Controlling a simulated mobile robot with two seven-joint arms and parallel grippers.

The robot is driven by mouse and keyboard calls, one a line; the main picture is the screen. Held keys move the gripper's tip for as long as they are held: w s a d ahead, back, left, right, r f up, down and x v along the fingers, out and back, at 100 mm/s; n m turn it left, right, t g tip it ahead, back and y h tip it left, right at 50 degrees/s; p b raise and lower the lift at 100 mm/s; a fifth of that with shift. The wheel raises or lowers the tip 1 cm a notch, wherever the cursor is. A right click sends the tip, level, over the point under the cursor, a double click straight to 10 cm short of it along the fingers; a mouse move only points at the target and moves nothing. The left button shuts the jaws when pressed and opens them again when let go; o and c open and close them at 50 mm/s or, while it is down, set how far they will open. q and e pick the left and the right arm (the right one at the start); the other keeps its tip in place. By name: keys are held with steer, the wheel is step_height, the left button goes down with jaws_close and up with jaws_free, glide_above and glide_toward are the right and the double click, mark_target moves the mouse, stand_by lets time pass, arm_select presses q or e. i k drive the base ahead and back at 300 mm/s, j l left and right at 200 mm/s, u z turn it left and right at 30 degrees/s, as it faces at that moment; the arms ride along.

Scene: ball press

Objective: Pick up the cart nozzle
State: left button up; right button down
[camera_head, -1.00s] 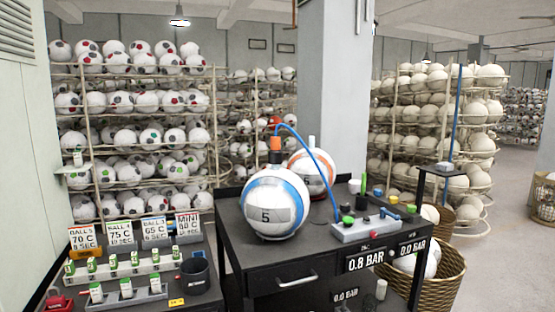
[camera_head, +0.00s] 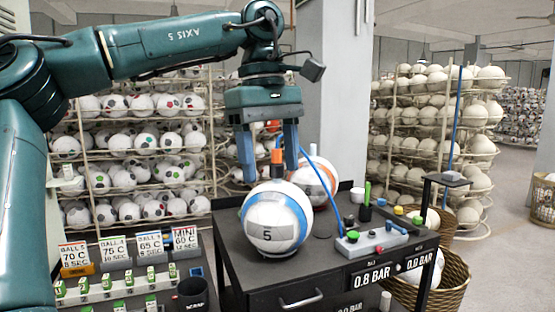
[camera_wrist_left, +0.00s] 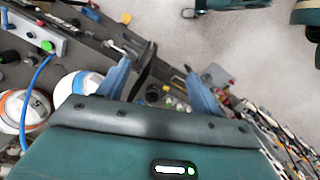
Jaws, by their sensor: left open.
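My left gripper (camera_head: 268,163) is open and empty, fingers pointing down. In the head view its fingers fall either side of the nozzle. In the left wrist view the balls and hose lie left of the spread fingers (camera_wrist_left: 158,84), so the gripper looks offset from the nozzle. I cannot make out the nozzle there. My right gripper is not in view.
A second, orange-striped ball (camera_head: 318,178) stands behind the first. A control box (camera_head: 372,241) with coloured knobs sits on the cart's right side. A wicker basket (camera_head: 445,285) is right of the cart. A console with price-like cards (camera_head: 115,250) is left.

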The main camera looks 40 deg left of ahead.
mark_target(276, 166)
steer(key=i+j, duration=1)
steer(key=j, duration=0.25)
